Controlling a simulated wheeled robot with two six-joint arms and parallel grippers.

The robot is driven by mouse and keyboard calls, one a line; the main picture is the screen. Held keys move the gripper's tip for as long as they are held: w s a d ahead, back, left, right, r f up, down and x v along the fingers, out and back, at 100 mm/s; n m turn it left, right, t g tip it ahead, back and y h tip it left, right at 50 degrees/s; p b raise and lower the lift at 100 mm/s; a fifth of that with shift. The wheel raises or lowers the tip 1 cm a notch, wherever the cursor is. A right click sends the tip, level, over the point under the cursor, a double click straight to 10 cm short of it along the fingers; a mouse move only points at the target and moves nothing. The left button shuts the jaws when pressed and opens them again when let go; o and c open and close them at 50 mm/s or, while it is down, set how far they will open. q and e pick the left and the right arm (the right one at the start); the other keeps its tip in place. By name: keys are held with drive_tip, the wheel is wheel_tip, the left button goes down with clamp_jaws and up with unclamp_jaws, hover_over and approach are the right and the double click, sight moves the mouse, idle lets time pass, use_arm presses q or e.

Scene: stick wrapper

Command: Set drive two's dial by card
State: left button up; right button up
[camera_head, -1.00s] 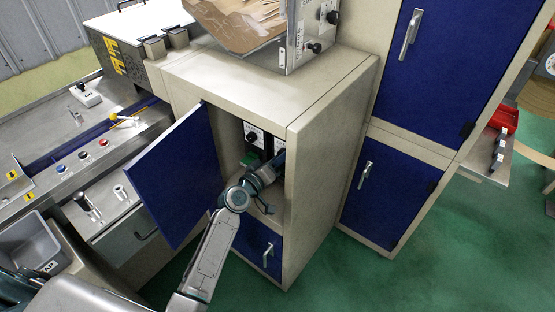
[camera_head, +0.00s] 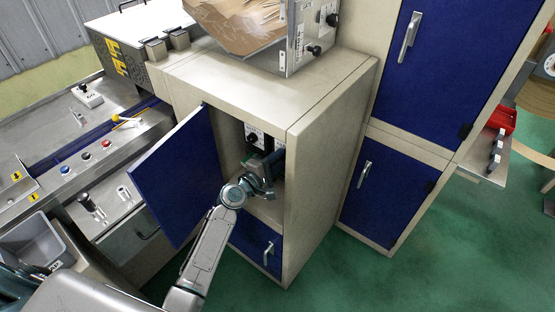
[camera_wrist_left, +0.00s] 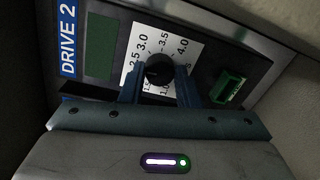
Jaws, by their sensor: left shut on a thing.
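Drive two's dial (camera_wrist_left: 159,70) is a black round knob on a white scale plate (camera_wrist_left: 146,42) in the left wrist view. Scale numbers such as 2.5, 3.0, 3.5 and 4.0 show; I cannot tell where the knob points. A blue label (camera_wrist_left: 69,43) reads DRIVE 2. My left gripper (camera_wrist_left: 160,84) has its blue fingers on either side of the knob, shut on it. In the head view my left gripper (camera_head: 266,170) reaches into the open cabinet and hides this dial. No card can be made out. My right gripper is not in view.
The open blue door (camera_head: 178,177) stands left of my arm. The cabinet's right wall (camera_head: 312,190) is close. Another dial (camera_head: 251,137) is at the upper left inside. A green switch (camera_wrist_left: 228,88) and dark green display (camera_wrist_left: 99,45) flank drive two's scale.

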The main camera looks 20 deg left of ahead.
use_arm(q)
drive_tip(key=n, duration=0.4)
drive_tip(key=shift+p, duration=0.35)
drive_tip(key=shift+a+n, duration=0.1)
drive_tip(key=shift+n, duration=1.4)
drive_tip(key=shift+f, duration=0.1)
drive_tip(key=o, duration=1)
drive_tip(key=b+v, duration=0.1)
drive_tip(key=v, duration=0.9)
drive_tip(key=shift+s+a+b, duration=0.25)
drive_tip(key=shift+s+b, duration=0.05)
drive_tip(key=shift+b, duration=0.1)
